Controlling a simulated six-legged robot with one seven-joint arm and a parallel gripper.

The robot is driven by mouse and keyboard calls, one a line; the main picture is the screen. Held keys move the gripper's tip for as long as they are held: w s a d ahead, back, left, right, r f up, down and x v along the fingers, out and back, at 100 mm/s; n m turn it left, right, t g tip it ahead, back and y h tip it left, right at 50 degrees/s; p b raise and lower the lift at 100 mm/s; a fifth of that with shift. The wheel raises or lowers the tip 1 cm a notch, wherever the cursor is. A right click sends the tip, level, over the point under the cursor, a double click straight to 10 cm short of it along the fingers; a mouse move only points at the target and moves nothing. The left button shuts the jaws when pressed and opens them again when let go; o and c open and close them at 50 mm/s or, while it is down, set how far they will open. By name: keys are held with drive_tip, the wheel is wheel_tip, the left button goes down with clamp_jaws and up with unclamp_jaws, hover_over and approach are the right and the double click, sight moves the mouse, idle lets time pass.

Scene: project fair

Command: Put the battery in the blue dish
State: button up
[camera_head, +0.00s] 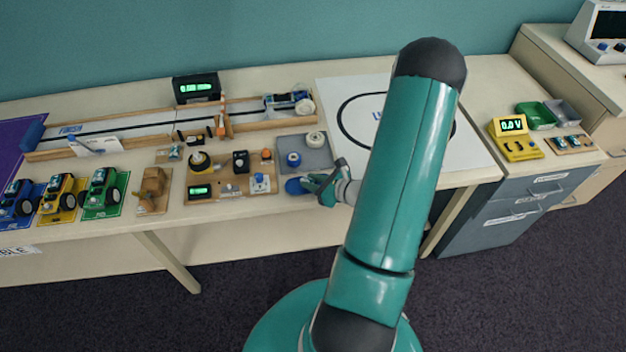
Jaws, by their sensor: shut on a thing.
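The blue dish (294,186) lies near the table's front edge, below the grey mat. My gripper (316,184) is at the dish's right side and overlaps it in the picture. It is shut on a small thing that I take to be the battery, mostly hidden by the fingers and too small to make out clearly. I cannot tell whether it touches the dish.
A grey mat (318,158) with blue and white spools lies behind the gripper. A wooden board (232,185) with parts stands left of the dish. Toy cars (103,194) stand further left. A yellow meter (515,140) and a green tray (535,115) are at right.

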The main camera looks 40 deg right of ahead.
drive_tip(key=o, duration=0.7)
drive_tip(key=shift+f, duration=0.1)
drive_tip(key=v, duration=1.2)
drive_tip(key=w+a+r+n+g+y, duration=0.3)
drive_tip(key=a+r+n+g, duration=0.2)
drive_tip(key=a+r+n, duration=0.4)
drive_tip(key=w+a+r+n+g+y, duration=0.2)
drive_tip(key=w+a+r+n+g, duration=0.15)
drive_tip(key=a+r+n, duration=0.45)
drive_tip(key=s+a+r+n+h, duration=0.2)
drive_tip(key=a+r+n+h, duration=0.1)
drive_tip(key=a+r+n, duration=0.3)
drive_tip(key=s+a+r+n+h, duration=0.3)
drive_tip(key=a+r+n, duration=0.3)
drive_tip(key=n, duration=0.4)
drive_tip(key=shift+s+a+r+n+t+h, duration=0.2)
drive_tip(key=shift+s+r+n+t+h, duration=0.2)
drive_tip(key=shift+h, duration=0.4)
